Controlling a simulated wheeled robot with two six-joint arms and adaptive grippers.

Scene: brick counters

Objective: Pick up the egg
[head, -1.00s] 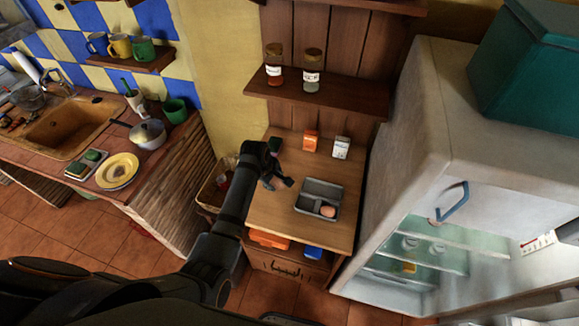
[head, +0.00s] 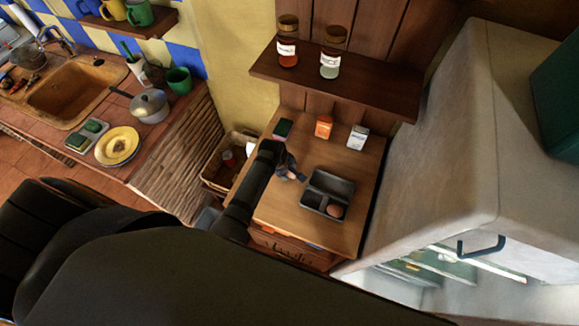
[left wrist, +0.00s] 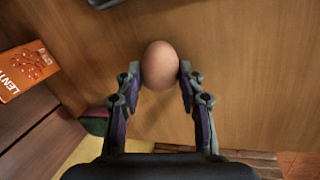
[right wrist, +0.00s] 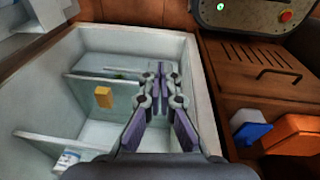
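A brown egg (left wrist: 160,66) sits between the two fingertips of my left gripper (left wrist: 160,74), which touch it on both sides. The wooden table top is behind it. In the head view my left gripper (head: 291,174) is over the table, left of a dark grey divided tray (head: 331,181); the held egg is hard to make out there. A second egg (head: 334,211) lies in the tray's front right compartment. My right gripper (right wrist: 161,82) is shut and empty in front of the open fridge (right wrist: 130,100); it is not visible in the head view.
An orange box (head: 323,126), a white box (head: 357,137) and a dark green item (head: 282,129) stand at the table's back. Two jars (head: 288,45) are on the shelf above. The fridge (head: 440,140) stands close on the right.

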